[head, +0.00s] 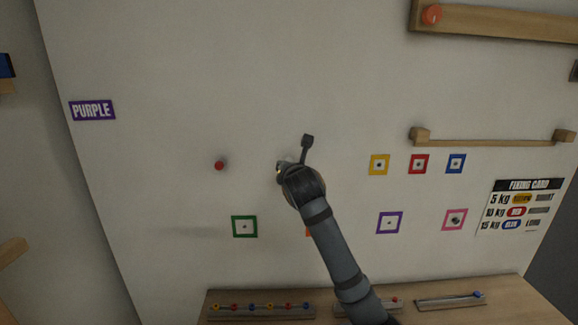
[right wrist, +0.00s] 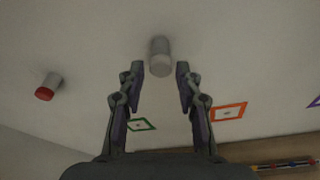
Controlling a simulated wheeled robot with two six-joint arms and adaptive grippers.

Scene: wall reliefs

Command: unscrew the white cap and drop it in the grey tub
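The white cap (right wrist: 160,44) sticks out from the wall in the right wrist view, on a greyish-white cylinder. My right gripper (right wrist: 160,72) is open, its two fingers apart on either side of the cap's near end. I cannot tell whether they touch it. In the head view my right gripper (head: 283,172) is at the wall and mostly hides the cap. My left gripper is not in view. No grey tub shows in either view.
A red-ended peg (head: 219,165) is left of my gripper; it also shows in the right wrist view (right wrist: 45,92). Coloured square frames, including a green one (head: 244,226) and a yellow one (head: 379,164), line the wall. A wooden shelf (head: 520,300) lies below.

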